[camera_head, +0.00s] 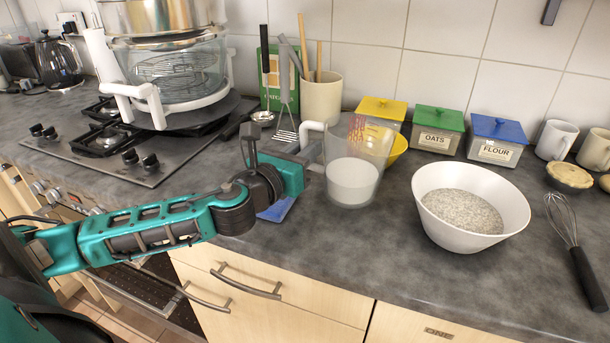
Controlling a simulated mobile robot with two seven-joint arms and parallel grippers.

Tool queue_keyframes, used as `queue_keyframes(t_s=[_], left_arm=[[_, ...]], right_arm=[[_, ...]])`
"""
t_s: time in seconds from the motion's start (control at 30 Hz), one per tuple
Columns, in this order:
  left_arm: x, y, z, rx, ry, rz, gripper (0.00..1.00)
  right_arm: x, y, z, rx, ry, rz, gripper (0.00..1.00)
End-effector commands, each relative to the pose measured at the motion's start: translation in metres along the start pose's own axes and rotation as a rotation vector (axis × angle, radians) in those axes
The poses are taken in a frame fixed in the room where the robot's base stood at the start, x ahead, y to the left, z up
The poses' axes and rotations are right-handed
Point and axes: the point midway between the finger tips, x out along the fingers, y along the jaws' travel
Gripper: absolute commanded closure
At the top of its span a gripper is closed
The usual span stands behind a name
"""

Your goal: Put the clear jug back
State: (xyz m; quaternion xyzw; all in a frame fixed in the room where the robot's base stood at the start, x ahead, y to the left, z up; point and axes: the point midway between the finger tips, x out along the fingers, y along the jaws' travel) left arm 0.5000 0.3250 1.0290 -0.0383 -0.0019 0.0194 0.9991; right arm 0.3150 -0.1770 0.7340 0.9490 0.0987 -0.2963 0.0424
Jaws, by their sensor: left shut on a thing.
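The clear jug (353,170) is a see-through measuring jug with a white handle and red markings near its top. It holds a white substance in its lower part. It looks upright at the counter's middle, left of the white bowl. My left gripper (306,158) is shut on the jug's handle at its left side. I cannot tell whether the jug's base touches the counter. My right gripper is not in view.
A white bowl (453,238) of pale grains stands to the right. A whisk (573,245) lies at the far right. Yellow, green (437,131) and blue (496,142) lidded boxes and a utensil pot (321,99) stand behind. A hob (100,140) is left. Counter before the bowl is clear.

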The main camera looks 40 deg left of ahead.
Motion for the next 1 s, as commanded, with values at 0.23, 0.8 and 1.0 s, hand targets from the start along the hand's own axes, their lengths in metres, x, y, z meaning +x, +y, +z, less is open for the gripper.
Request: queue_keyframes(t_s=[0.23,0.8,1.0], left_arm=[[0.000,0.003,-0.033,-0.005,-0.002,0.001,1.00],[0.000,0.004,-0.047,-0.001,0.001,0.000,0.76],[0.000,0.004,-0.047,0.000,0.001,0.000,0.57]], right_arm=[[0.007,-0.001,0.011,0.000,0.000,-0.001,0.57],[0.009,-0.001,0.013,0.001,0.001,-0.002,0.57],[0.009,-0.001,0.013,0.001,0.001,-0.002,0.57]])
